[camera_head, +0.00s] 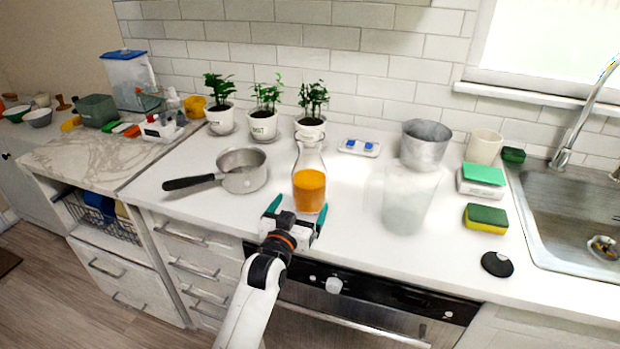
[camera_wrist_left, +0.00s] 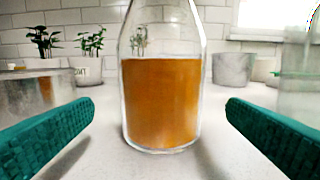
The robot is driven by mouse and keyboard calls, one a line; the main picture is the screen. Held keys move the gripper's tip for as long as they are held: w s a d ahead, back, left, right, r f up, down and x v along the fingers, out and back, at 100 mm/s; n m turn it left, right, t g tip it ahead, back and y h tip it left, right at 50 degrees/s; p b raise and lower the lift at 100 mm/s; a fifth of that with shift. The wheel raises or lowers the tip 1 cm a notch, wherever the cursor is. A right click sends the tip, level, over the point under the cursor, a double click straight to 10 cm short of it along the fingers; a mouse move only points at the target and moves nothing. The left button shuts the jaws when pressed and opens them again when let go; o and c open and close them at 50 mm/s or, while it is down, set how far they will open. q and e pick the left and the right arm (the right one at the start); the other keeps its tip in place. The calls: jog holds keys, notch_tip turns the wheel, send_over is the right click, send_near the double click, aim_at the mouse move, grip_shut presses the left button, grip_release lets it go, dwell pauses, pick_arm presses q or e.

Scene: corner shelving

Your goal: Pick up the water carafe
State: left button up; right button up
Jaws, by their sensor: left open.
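A clear glass carafe (camera_head: 309,180) with orange liquid in its lower part stands upright on the white counter. My left gripper (camera_head: 298,211) is open at the near side of the carafe, its teal fingers apart. In the left wrist view the carafe (camera_wrist_left: 161,90) is centred between the two fingers, with a visible gap on each side. The carafe's top is cut off in that view. My right gripper is not in view.
A saucepan (camera_head: 243,171) stands left of the carafe, its dark handle pointing left. A clear, hazy container (camera_head: 408,202) stands to the right, with a grey pot (camera_head: 424,146) behind it. Potted plants (camera_head: 263,121) line the wall. The counter's front edge is close below my gripper.

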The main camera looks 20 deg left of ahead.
aim_at(310, 153)
pick_arm(q)
jog(key=shift+w+f, duration=0.1)
jog(key=shift+w, duration=0.8)
jog(key=w, duration=0.2)
jog(key=w+p, duration=0.1)
jog(key=w, duration=0.1)
jog(key=shift+w+d+r, duration=0.1)
jog(key=shift+d+r, duration=0.1)
jog(key=shift+r, duration=0.2)
jog(key=shift+w+f, duration=0.1)
jog(key=shift+w, duration=0.4)
jog(key=c, duration=1.7)
jog(key=shift+r, duration=0.2)
jog(key=shift+c, duration=0.5)
jog(key=shift+r, duration=0.15)
jog(key=shift+r, duration=4.85)
